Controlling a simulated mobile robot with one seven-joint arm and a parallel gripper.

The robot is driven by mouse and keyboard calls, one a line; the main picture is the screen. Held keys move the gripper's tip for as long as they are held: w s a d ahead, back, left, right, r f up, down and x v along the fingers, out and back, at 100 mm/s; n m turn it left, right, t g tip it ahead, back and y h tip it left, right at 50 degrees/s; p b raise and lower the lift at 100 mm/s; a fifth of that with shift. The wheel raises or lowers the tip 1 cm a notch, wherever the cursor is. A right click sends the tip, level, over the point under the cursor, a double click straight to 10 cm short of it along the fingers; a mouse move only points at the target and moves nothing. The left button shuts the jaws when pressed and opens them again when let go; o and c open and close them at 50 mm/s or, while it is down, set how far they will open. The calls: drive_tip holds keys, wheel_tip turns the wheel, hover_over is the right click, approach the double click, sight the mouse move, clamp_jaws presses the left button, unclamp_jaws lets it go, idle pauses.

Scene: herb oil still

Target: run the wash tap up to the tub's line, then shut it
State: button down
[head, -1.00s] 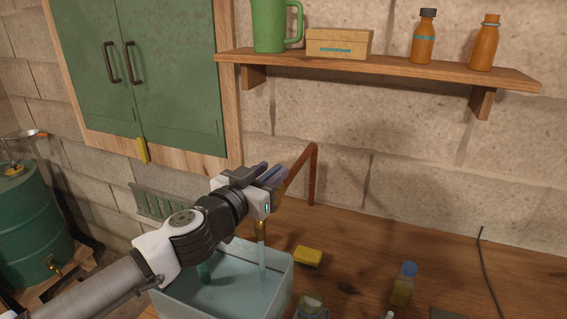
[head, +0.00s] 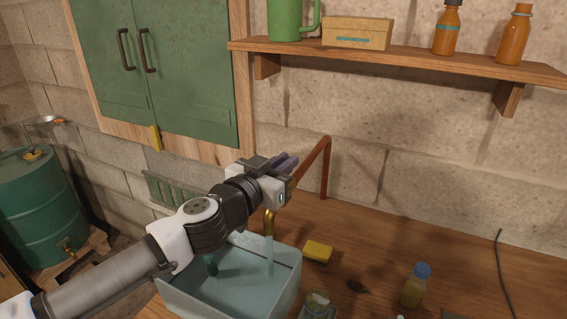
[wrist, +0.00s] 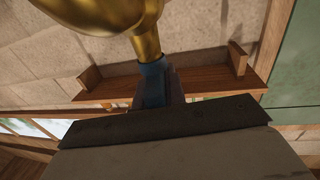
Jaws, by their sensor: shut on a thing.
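The wash tap (head: 268,222) is a brass spout on a copper pipe at the wall. A pale stream of water (head: 269,257) falls from it into the tub (head: 290,287), a light blue-grey open box. Water covers the tub's floor; I cannot make out the line, and my arm hides part of the left side.
A yellow sponge (head: 318,251) lies right of the tub. A glass jar (head: 318,305) and a blue-capped bottle (head: 415,287) stand on the wooden bench (head: 370,250). A shelf (head: 400,62) with bottles and a green cabinet (head: 190,75) are above. A green drum (head: 40,215) stands left.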

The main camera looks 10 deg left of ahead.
drive_tip(key=shift+r+m+g+h+p, duration=0.1)
drive_tip(key=shift+m+g+h+p, duration=0.25)
drive_tip(key=shift+h, duration=0.25)
drive_tip(key=shift+r+m+g+h+p, duration=0.1)
drive_tip(key=shift+m+g+h+p, duration=0.6)
drive_tip(key=shift+m+h, duration=0.4)
drive_tip(key=m+g+h+p, duration=0.1)
drive_tip(key=m+g+h, duration=0.3)
drive_tip(key=g+h, duration=0.1)
drive_tip(key=shift+s+d, duration=0.1)
drive_tip(key=shift+d, duration=0.05)
drive_tip(key=m+g+h, duration=0.1)
drive_tip(key=m+g, duration=0.1)
drive_tip(key=g, duration=0.1)
drive_tip(key=m+g+h, duration=0.2)
drive_tip(key=m+g, duration=0.1)
drive_tip(key=shift+s+d+f, duration=0.15)
drive_tip(key=shift+f, duration=0.05)
drive_tip(key=m+g, duration=0.1)
drive_tip(key=g, duration=0.1)
drive_tip(key=m+g, duration=0.2)
drive_tip(key=g, duration=0.1)
drive_tip(key=m+g, duration=0.1)
drive_tip(key=g, duration=0.1)
drive_tip(key=shift+s+m+g, duration=0.25)
drive_tip(key=shift+g, duration=0.4)
drive_tip(key=c, duration=1.5)
unclamp_jaws()
drive_tip(key=shift+o, duration=0.2)
